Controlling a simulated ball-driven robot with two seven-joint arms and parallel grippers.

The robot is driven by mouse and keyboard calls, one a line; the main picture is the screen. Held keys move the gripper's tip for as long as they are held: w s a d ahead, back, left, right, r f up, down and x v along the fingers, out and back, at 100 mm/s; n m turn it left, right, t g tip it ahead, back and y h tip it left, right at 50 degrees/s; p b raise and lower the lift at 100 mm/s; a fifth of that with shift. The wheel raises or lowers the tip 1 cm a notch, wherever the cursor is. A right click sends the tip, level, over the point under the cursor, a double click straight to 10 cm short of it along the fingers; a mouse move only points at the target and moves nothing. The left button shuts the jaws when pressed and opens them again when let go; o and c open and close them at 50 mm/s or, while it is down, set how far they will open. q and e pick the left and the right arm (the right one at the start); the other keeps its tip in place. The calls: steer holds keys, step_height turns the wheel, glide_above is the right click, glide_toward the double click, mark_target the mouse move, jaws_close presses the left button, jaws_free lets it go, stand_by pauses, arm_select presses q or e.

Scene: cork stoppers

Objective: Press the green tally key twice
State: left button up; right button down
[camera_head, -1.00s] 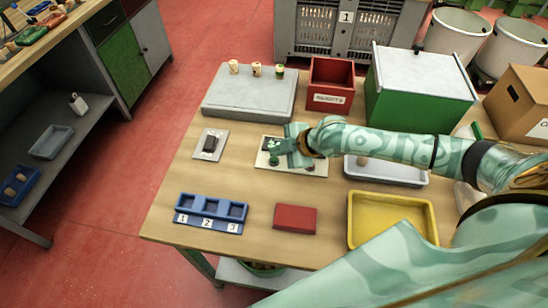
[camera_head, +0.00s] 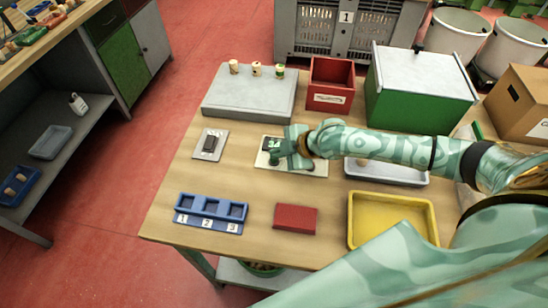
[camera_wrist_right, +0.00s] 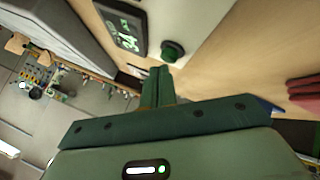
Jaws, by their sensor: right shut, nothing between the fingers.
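The tally device is a pale plate (camera_head: 318,169) on the table with a dark display (camera_head: 274,143) showing green digits. In the right wrist view the display (camera_wrist_right: 124,32) is partly cut off at the top. The round green key (camera_wrist_right: 173,50) shows beside it on the plate. My right gripper (camera_head: 275,161) is shut and empty, low over the plate. In the right wrist view its fingertips (camera_wrist_right: 159,70) are close to the key; I cannot tell whether they touch it. In the head view the fingers hide the key. My left gripper is not in view.
A grey plate with a dark switch (camera_head: 210,143) lies left of the device. A grey block (camera_head: 248,97) with corks and a red bin (camera_head: 331,97) stand behind. A blue numbered tray (camera_head: 209,228), red block (camera_head: 295,218) and yellow tray (camera_head: 392,242) are in front.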

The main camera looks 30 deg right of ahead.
steer(key=shift+f, duration=0.45)
stand_by(0.4)
stand_by(0.3)
steer(key=shift+r+p, duration=0.65)
steer(key=shift+r, duration=0.25)
step_height(320, 180, up, 5)
steer(key=p, duration=0.4)
steer(key=shift+p, duration=0.35)
stand_by(1.9)
